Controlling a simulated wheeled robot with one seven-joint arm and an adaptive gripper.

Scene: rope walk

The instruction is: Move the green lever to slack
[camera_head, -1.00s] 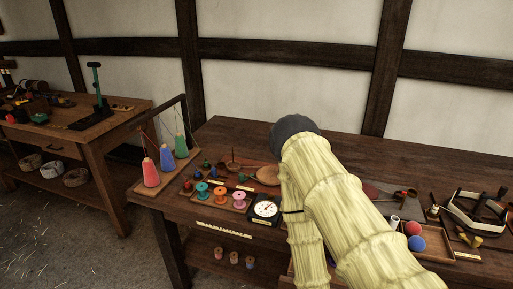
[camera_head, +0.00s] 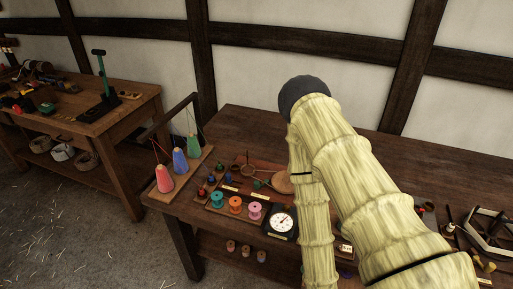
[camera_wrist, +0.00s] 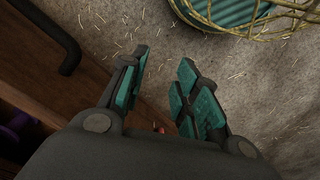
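The green lever (camera_head: 101,66) stands upright with a dark knob at its top, on a dark base (camera_head: 101,108) on the left workbench. My gripper (camera_wrist: 163,92) shows in the wrist view, its teal-padded fingers apart with nothing between them. It points down toward the floor beside a wooden bench. In the head view my gripper is hidden behind my pale, sleeved arm, which covers the middle right. The lever is well to the left of my arm and does not show in the wrist view. Any slack marking is too small to read.
The near bench (camera_head: 240,118) holds cones of red, blue and green thread, spools (camera_head: 235,204), a dial gauge (camera_head: 281,221) and a balance. The left bench (camera_head: 148,100) carries small tools, with baskets below.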

